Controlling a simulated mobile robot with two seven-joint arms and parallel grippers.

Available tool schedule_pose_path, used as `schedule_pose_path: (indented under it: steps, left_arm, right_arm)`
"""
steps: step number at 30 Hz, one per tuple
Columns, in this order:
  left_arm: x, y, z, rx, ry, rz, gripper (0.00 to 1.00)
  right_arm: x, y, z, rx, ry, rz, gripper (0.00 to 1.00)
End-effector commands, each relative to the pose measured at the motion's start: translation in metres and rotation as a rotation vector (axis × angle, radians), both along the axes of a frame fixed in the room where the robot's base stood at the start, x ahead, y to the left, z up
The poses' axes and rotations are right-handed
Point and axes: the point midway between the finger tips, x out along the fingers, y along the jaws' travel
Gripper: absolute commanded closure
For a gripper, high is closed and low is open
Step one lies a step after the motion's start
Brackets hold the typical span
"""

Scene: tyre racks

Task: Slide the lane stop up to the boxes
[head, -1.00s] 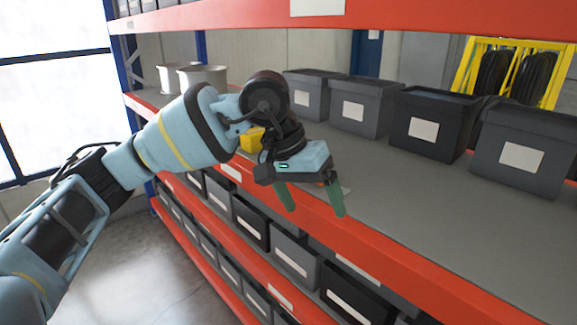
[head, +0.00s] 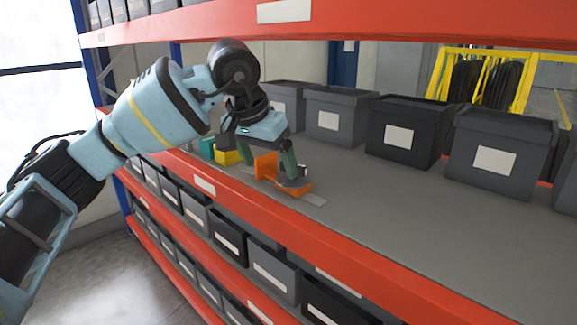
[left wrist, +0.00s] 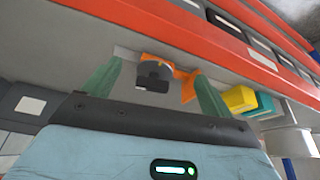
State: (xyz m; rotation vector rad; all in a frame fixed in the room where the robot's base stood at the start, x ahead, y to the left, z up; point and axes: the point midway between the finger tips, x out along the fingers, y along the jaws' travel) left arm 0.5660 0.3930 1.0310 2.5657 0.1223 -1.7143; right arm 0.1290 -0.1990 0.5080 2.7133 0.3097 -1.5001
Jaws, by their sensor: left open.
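The orange lane stop (head: 266,166) has an upright plate and a base with a dark round knob (head: 294,182). It sits on a pale flat strip (head: 313,199) on the grey shelf near the front edge. A yellow box (head: 228,157) and a teal box (head: 207,147) stand left of it, with a gap between plate and yellow box. My left gripper (head: 268,163) is open, its green fingers close over the stop. In the left wrist view, the stop (left wrist: 187,86) and knob (left wrist: 153,76) appear between the spread fingers. Contact cannot be told. My right gripper is not in view.
Several dark lidded bins (head: 408,132) line the shelf's back. The red front beam (head: 340,245) runs along the shelf edge, with lower rows of bins beneath. A red beam (head: 420,22) crosses above. The grey shelf to the right of the stop is clear.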

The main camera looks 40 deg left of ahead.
Motion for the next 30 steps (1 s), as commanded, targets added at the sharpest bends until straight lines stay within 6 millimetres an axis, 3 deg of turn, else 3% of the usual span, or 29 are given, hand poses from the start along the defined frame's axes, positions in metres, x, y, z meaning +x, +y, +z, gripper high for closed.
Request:
schedule_pose_path:
  steps: [15, 21, 30]
  left_arm:
    - [0.072, 0.007, 0.000, 0.000, 0.000, 0.002, 0.15]
    - [0.081, 0.008, -0.031, 0.001, 0.003, 0.000, 0.15]
    - [0.088, 0.009, -0.047, 0.001, 0.001, 0.000, 0.15]
  right_arm:
    - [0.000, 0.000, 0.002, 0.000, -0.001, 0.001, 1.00]
    - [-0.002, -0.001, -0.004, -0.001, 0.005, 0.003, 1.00]
    - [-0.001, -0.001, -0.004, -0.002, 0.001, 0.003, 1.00]
